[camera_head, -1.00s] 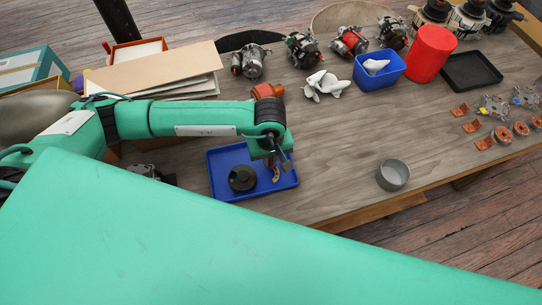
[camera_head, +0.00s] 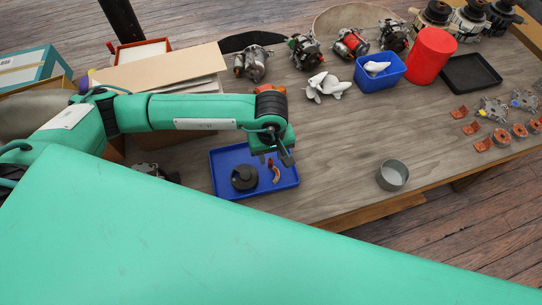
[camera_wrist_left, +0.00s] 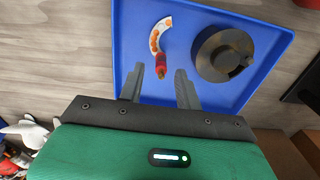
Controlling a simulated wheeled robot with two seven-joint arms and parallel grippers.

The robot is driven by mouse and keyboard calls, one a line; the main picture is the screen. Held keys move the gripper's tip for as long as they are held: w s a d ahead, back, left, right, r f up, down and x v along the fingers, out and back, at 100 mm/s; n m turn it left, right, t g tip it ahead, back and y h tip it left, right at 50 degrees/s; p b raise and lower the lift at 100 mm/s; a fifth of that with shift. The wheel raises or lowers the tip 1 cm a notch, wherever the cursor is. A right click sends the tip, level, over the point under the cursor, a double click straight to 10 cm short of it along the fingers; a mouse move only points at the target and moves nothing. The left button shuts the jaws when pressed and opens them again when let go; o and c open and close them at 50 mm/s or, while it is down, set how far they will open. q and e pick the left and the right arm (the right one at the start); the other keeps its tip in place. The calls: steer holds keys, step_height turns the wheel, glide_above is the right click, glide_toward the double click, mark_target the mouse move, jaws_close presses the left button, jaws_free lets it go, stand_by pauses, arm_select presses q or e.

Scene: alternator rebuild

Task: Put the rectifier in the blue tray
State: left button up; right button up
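The rectifier, a small curved piece with copper-coloured spots and a red end, lies in the blue tray (camera_head: 225,190); it shows as a small reddish piece (camera_head: 276,174) in the head view and clearly in the left wrist view (camera_wrist_left: 160,38). The tray's floor also shows in the wrist view (camera_wrist_left: 195,18). My left gripper (camera_head: 280,159) is above the tray's right part. My right gripper is not in view.
A black round part (camera_head: 244,178) lies in the tray left of the rectifier. A grey cup (camera_head: 392,175) stands to the right on the table. A blue bin (camera_head: 378,79), a red cylinder (camera_head: 431,55) and several alternators stand farther back. The middle of the table is clear.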

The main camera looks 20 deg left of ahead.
arm_select(q)
step_height(320, 180, up, 8)
steer(key=shift+r+p, duration=0.15)
steer(key=shift+p, duration=0.85)
steer(key=shift+r, duration=0.4)
